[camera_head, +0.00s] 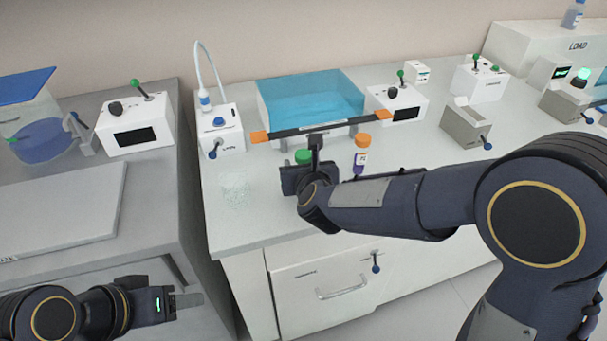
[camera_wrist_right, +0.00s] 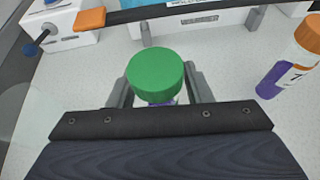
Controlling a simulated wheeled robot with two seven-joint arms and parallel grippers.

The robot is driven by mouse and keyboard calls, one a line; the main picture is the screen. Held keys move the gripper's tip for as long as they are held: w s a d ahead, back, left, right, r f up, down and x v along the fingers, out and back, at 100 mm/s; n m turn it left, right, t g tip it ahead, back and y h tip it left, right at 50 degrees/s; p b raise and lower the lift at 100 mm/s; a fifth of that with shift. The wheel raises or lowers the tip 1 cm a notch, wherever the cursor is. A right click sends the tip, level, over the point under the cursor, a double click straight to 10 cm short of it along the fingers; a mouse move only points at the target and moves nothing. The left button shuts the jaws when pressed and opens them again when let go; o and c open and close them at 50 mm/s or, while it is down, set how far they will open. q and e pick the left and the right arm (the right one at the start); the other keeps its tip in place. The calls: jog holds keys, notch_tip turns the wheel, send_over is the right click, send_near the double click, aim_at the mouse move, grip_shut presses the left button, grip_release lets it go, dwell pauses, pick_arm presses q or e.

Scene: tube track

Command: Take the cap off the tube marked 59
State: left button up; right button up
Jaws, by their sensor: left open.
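A tube with a green cap (camera_wrist_right: 155,76) stands at my right gripper; only the cap and a sliver of purple below it show in the wrist view. In the head view the green cap (camera_head: 303,156) is partly behind the gripper. My right gripper (camera_wrist_right: 158,85) has one finger on each side of the tube; the cap hides whether they touch it. A purple tube with an orange cap (camera_wrist_right: 290,58) stands to the right; it also shows in the head view (camera_head: 361,155). I cannot read 59 on either tube. My left gripper (camera_head: 188,299) is open and empty at lower left.
A dark bar with orange ends (camera_head: 350,122) runs just behind the tubes, before a blue-topped box (camera_head: 310,95). White devices with knobs (camera_head: 220,130) (camera_head: 396,103) stand on both sides.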

aim_at(304, 157)
jog(key=c, duration=0.8)
jog(key=shift+r, duration=0.45)
notch_tip(304, 157, up, 2)
jog(key=shift+r+p, duration=0.25)
jog(key=shift+p, duration=0.5)
jog(key=shift+s+a+r+p, duration=0.65)
jog(key=shift+s+r, duration=0.95)
jog(key=shift+s, duration=0.65)
jog(key=shift+s+a+r+p, duration=0.7)
jog(key=shift+s+r, duration=0.95)
jog(key=shift+s, duration=0.6)
jog(key=shift+s+a+r+p, duration=0.5)
jog(key=shift+s+a+r, duration=0.25)
jog(key=shift+s+r, duration=1.2)
jog(key=shift+s+f, duration=0.3)
jog(key=shift+f, duration=0.05)
